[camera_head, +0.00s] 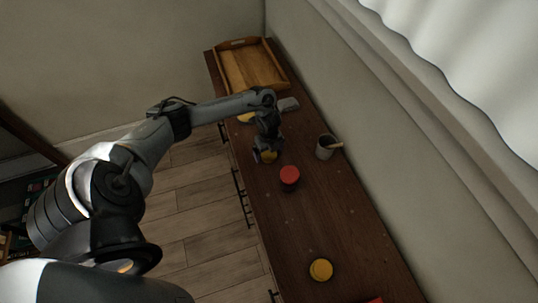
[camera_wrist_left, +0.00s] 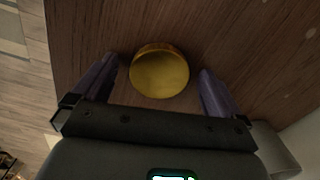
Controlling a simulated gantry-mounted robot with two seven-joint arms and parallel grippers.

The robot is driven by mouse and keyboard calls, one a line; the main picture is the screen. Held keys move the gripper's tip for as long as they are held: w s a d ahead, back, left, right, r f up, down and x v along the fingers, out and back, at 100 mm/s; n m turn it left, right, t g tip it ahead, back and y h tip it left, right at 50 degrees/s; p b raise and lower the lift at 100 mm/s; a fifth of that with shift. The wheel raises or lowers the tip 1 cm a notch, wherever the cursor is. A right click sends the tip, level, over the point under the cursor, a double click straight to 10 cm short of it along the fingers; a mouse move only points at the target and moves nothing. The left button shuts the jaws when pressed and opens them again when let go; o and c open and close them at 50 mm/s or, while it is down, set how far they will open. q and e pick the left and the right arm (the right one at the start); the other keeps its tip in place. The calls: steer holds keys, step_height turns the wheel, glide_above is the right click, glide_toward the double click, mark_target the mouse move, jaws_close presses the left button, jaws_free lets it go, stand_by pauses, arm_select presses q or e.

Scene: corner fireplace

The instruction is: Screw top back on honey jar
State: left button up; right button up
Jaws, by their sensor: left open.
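A round gold top (camera_wrist_left: 160,72) sits on the dark wooden counter, between the spread fingers of my left gripper (camera_wrist_left: 157,88) in the left wrist view. The fingers are open, with a gap on each side of it. In the head view my left gripper (camera_head: 266,156) points down over the same gold piece (camera_head: 269,155), partly hidden by the fingers. I cannot tell whether it is a loose lid or the top of a jar. A red-topped round container (camera_head: 289,178) stands close by, and a yellow-topped round item (camera_head: 321,269) is nearer the front. My right gripper is not in view.
A grey cup (camera_head: 325,147) with a wooden stick stands near the wall. A wooden tray (camera_head: 252,68) lies at the far end, with a small grey item (camera_head: 288,104) before it. Another yellow item (camera_head: 245,118) is partly behind my arm. Counter between red and yellow tops is clear.

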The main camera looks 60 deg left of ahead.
mark_target(269, 153)
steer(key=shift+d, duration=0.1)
arm_select(q)
steer(key=c, duration=1.1)
arm_select(e)
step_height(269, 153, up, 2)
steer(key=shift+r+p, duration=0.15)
steer(key=shift+p, duration=1)
arm_select(q)
steer(key=shift+o, duration=0.2)
step_height(269, 153, up, 10)
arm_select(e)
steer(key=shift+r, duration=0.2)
